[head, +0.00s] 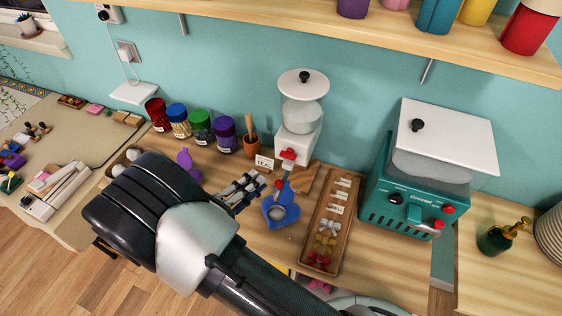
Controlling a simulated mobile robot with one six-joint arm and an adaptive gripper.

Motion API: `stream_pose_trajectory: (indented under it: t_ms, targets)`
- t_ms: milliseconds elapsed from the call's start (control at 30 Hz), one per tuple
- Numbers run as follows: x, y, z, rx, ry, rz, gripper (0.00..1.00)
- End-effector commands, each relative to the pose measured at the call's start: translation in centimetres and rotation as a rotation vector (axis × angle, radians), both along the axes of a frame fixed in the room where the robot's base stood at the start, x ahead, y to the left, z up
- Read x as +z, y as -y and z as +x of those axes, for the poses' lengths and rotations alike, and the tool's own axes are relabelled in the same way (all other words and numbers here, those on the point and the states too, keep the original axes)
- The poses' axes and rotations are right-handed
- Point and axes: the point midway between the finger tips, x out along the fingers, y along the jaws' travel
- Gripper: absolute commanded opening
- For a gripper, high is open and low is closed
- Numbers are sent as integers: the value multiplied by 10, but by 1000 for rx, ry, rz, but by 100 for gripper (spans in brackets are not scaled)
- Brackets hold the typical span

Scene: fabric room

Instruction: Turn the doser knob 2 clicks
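A white doser (298,132) with a clear round hopper and a flat white lid stands against the wall. A red knob (288,154) is on its front. A blue heart-shaped container (280,209) sits below and in front of it. My gripper (258,187) is left of the blue container and lower in the picture than the red knob, apart from the knob. Its fingers are small and seen at an angle, so I cannot tell how far they are apart. My arm hides part of the counter at the front left.
A small card reading TEAL (264,162) stands left of the doser. Several coloured jars (201,128) line the wall. A wooden tray (312,257) with small items lies to the right, before a teal machine (372,200). A shelf (380,32) runs above.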

Motion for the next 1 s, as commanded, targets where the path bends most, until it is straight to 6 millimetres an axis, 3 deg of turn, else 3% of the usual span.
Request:
stream_pose_trajectory:
  t_ms: [200,500,933,1000]
  targets:
    - [-2,35,36,-5,1,1,16]
    - [-1,65,71,-1,1,1,16]
    - [0,71,78,2,1,1,16]
    - [0,71,78,2,1,1,11]
